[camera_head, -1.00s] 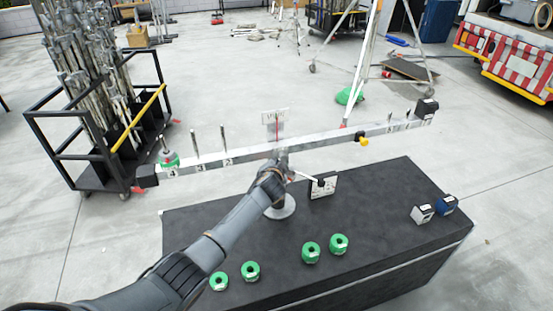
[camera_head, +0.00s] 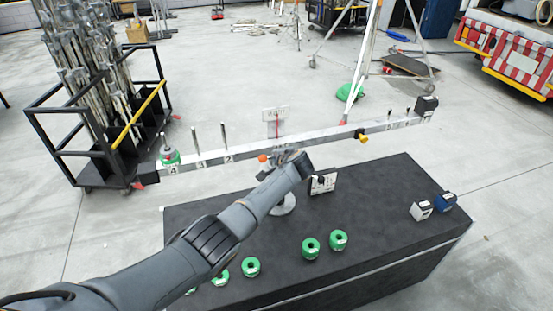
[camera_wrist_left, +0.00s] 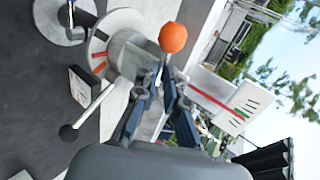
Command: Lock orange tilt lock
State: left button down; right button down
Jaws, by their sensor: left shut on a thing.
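The orange tilt lock (camera_head: 262,158) shows as a small orange ball at the middle of the balance beam (camera_head: 235,153). In the left wrist view its orange ball (camera_wrist_left: 173,38) sits just past my fingertips. My left gripper (camera_head: 284,157) is at the beam's centre pivot, and in the left wrist view (camera_wrist_left: 165,82) its fingers are close together at the base of the ball. It is shut on the lock's stem, which the fingers mostly hide. A round hub with coloured marks (camera_wrist_left: 98,52) lies beside it. My right gripper is not in view.
A lever with a black ball (camera_wrist_left: 69,132) sticks out near the hub. A scale plate with a red pointer (camera_wrist_left: 215,100) stands close on the other side. Green weights (camera_head: 310,248) and two small blocks (camera_head: 421,211) stand on the black table (camera_head: 375,215).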

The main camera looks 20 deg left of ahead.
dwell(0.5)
pick_arm(q)
jog(key=c, duration=1.7)
grip_release()
jog(key=v, duration=1.2)
jog(key=shift+d+f, duration=0.1)
